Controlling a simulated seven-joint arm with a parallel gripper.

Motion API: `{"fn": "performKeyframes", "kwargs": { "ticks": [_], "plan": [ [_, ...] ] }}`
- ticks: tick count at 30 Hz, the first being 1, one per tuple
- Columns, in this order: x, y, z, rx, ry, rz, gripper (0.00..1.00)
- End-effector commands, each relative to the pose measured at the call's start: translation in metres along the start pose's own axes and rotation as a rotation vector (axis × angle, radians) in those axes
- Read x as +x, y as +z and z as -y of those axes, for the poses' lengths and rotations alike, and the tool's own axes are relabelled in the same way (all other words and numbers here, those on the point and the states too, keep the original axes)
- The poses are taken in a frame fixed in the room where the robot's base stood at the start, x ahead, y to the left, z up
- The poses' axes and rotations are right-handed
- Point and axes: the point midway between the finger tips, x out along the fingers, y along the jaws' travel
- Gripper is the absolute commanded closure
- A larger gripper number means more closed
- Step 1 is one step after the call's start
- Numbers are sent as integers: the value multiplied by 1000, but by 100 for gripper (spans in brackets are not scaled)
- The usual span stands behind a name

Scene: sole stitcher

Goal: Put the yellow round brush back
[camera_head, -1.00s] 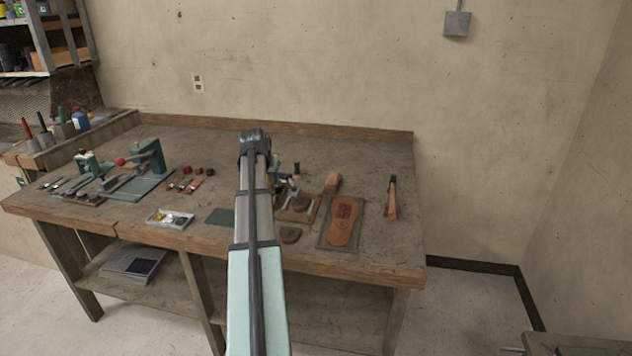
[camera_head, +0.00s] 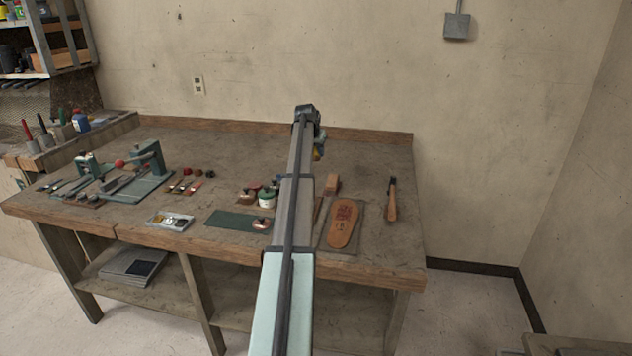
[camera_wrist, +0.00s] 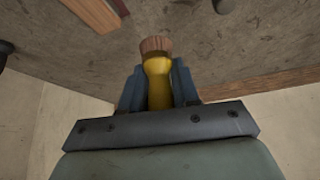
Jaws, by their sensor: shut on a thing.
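My gripper (camera_wrist: 158,88) is shut on the yellow round brush (camera_wrist: 158,78). The brush has a yellow body and a brown round end (camera_wrist: 155,45) that points away from the wrist. A blue finger stands on each side of the body. In the head view my gripper (camera_head: 318,150) is over the back part of the bench, and my own arm hides much of it. A small yellow bit shows there beside the blue fingers. I cannot tell the exact height of the brush above the bench.
The wooden bench (camera_head: 375,165) has free room at its back right. A tan sole (camera_head: 343,225) lies on a dark mat. A wooden-handled tool (camera_head: 391,200) lies right of it. Small pots (camera_head: 266,197), a green mat (camera_head: 228,219) and a tray (camera_head: 170,221) lie left of my arm.

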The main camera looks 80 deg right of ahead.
Motion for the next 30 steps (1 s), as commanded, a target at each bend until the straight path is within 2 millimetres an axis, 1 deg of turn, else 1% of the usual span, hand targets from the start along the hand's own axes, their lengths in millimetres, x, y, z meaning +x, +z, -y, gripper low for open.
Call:
{"fn": "performKeyframes", "kwargs": {
  "ticks": [2,5,12,19,25,27,30],
  "plan": [
    [4,0,1,3,2,1,100],
    [14,7,1,6,5,2,100],
    [46,26,1,5,4,1,100],
    [61,34,1,5,4,1,100],
    [82,46,1,5,4,1,100],
    [86,48,1,5,4,0,100],
    [86,48,1,5,3,0,100]
  ]
}}
